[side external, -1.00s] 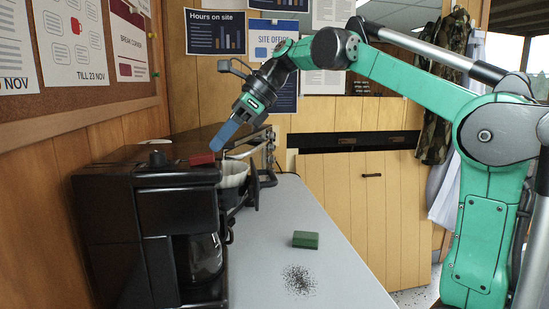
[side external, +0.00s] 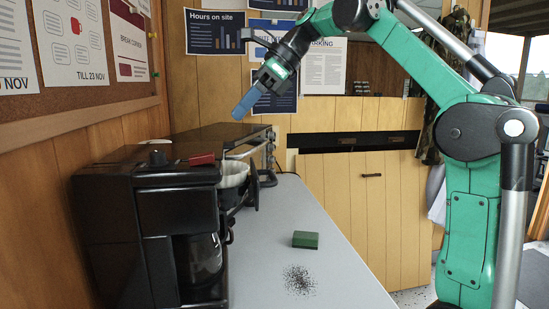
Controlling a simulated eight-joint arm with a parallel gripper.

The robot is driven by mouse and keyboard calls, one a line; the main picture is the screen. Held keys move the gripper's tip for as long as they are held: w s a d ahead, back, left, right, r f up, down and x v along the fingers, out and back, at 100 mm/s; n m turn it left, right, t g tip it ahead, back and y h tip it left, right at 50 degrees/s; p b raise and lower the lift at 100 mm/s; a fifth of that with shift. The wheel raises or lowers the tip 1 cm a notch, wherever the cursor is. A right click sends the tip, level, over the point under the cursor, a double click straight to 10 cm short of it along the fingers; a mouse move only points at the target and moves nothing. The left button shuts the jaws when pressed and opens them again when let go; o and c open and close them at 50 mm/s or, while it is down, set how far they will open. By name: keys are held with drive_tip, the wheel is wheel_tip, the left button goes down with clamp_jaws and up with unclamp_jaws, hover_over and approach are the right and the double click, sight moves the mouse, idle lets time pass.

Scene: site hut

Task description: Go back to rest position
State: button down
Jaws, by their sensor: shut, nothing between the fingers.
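My gripper (side external: 242,110) has blue fingers and points down and to the left. It is shut and empty. It hangs in the air above the coffee machine's filter basket (side external: 233,176), apart from everything below it. My green arm reaches in from the right side of the picture.
A black coffee machine (side external: 150,235) with a glass carafe (side external: 203,258) and a red lever (side external: 202,160) stands at the left. A green sponge (side external: 305,240) lies on the grey table (side external: 345,279), behind spilled dark grounds (side external: 299,280). The table's right part is clear.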

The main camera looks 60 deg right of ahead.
idle(0.3)
drive_tip(key=a+n, duration=0.1)
drive_tip(key=n, duration=0.1)
drive_tip(key=w+a+f+n, duration=0.1)
drive_tip(key=a+n, duration=0.1)
drive_tip(key=w+a+f+n+t+h, duration=0.1)
drive_tip(key=n, duration=0.1)
drive_tip(key=shift+w+a, duration=0.15)
drive_tip(key=shift+a, duration=0.1)
drive_tip(key=s+a+f+n+t, duration=0.1)
drive_tip(key=a+f+n+t, duration=0.15)
drive_tip(key=a+n, duration=0.6)
drive_tip(key=a+f+n+t, duration=0.25)
drive_tip(key=a+n, duration=0.25)
drive_tip(key=n, duration=0.6)
drive_tip(key=s+d+f+g+h, duration=0.2)
drive_tip(key=s+d+f, duration=0.2)
drive_tip(key=d+f, duration=0.2)
drive_tip(key=s+d+f+n+g+h, duration=0.1)
drive_tip(key=s+d+f, duration=0.4)
drive_tip(key=f, duration=0.5)
drive_tip(key=shift+d+f+g+h, duration=0.4)
drive_tip(key=shift+d+g+h, duration=0.5)
drive_tip(key=shift+d, duration=0.2)
drive_tip(key=shift+n, duration=0.25)
